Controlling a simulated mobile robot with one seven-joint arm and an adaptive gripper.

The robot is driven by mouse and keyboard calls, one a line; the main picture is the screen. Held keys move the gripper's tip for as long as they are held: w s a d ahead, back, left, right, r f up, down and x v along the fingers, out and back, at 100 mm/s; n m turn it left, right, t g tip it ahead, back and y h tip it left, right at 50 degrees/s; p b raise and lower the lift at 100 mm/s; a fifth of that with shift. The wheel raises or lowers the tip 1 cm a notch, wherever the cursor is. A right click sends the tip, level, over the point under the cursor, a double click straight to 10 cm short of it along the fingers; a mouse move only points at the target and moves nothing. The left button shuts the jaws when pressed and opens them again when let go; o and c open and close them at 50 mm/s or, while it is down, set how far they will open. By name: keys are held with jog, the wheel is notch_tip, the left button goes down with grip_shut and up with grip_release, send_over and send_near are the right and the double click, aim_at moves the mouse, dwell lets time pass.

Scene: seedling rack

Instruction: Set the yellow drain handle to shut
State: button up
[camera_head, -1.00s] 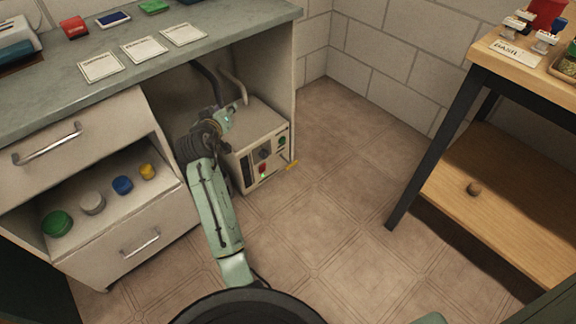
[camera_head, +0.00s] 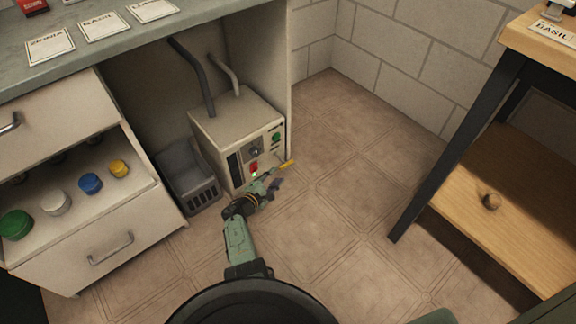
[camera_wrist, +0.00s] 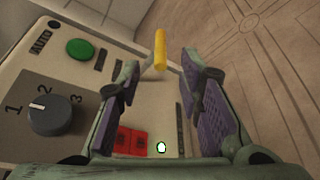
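The yellow drain handle (camera_head: 286,164) sticks out low on the right side of the front of a beige control box (camera_head: 222,127) under the counter. In the wrist view the handle (camera_wrist: 160,50) shows as a yellow bar beyond my fingertips, roughly between them. My gripper (camera_head: 268,182) is in front of the box's lower front. In the wrist view my gripper (camera_wrist: 160,75) is open, its two purple-padded fingers apart with nothing between the pads. I cannot tell whether a fingertip touches the handle. The handle's position label is not readable.
The box front has a green button (camera_wrist: 80,51), a dial (camera_wrist: 50,115) marked 1 to 3 and a red switch (camera_wrist: 131,141). A grey crate (camera_head: 187,180) stands left of the box. Floor to the right is clear up to a wooden table (camera_head: 510,190).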

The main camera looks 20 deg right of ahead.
aim_at(287, 164)
jog(key=b+x, duration=0.2)
jog(key=x, duration=0.1)
jog(key=b+x, duration=0.4)
jog(key=x, duration=0.1)
jog(key=shift+w+d+f, duration=0.15)
jog(key=shift+d+f, duration=0.1)
jog(key=shift+f, duration=0.1)
jog(key=shift+w+d+r, duration=0.1)
jog(key=shift+w+d, duration=0.2)
jog(key=shift+d, duration=0.05)
jog(key=shift+c, duration=0.5)
grip_shut()
